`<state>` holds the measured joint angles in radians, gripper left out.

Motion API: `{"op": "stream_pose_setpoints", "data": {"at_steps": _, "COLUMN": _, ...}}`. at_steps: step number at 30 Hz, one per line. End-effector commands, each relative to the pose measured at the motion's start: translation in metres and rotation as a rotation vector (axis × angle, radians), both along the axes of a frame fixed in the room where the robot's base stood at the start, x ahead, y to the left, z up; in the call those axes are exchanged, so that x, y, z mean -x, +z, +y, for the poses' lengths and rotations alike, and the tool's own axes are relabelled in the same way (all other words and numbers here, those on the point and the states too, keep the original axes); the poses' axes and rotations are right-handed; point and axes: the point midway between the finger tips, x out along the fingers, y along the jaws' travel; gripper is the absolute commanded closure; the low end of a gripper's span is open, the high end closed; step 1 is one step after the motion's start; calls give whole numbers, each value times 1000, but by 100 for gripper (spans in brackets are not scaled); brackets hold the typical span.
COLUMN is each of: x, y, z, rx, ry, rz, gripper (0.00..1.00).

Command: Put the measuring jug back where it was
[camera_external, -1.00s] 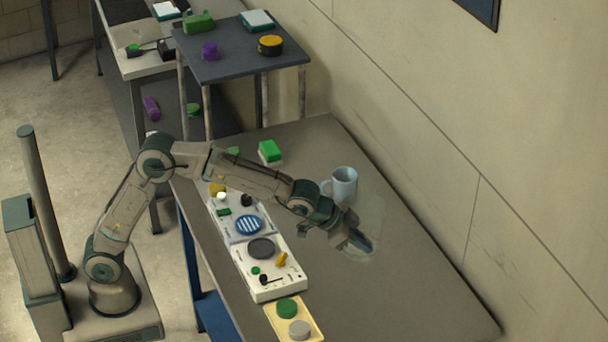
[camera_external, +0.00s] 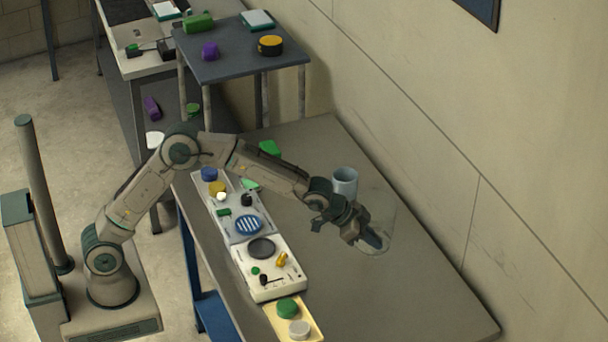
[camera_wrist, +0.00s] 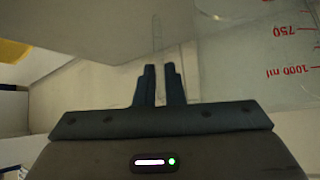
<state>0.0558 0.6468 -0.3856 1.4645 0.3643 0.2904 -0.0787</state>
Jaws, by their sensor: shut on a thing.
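The measuring jug (camera_external: 388,212) is clear, so its outline is faint in the external view. In the wrist view the jug (camera_wrist: 285,45) fills the upper right, with red 750 and 1000 ml marks that read upside down. My gripper's fingers (camera_wrist: 160,85) are close together there, shut on a thin clear part of the jug, which looks like its handle. I cannot tell whether the jug's base touches the table.
The light blue mug (camera_external: 345,180) stands just behind my gripper. White panels (camera_external: 268,285) with knobs and discs line the table's left side, with a yellow tray (camera_external: 311,316) at the front. The table's front right is clear. The wall (camera_external: 440,160) runs along the right.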

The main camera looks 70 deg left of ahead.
Motion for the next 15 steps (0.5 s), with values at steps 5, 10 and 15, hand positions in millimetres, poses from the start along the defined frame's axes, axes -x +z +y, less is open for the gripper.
{"op": "stream_pose_setpoints", "data": {"at_steps": 5, "x": 1, "y": -24, "z": -1, "rx": -1, "ry": -3, "rz": 3, "gripper": 100}}
{"op": "stream_pose_setpoints", "data": {"at_steps": 10, "x": 0, "y": -38, "z": -1, "rx": 0, "ry": -1, "rz": 0, "gripper": 100}}
{"op": "stream_pose_setpoints", "data": {"at_steps": 15, "x": 0, "y": -38, "z": 0, "rx": 0, "ry": 0, "rz": -1, "gripper": 100}}
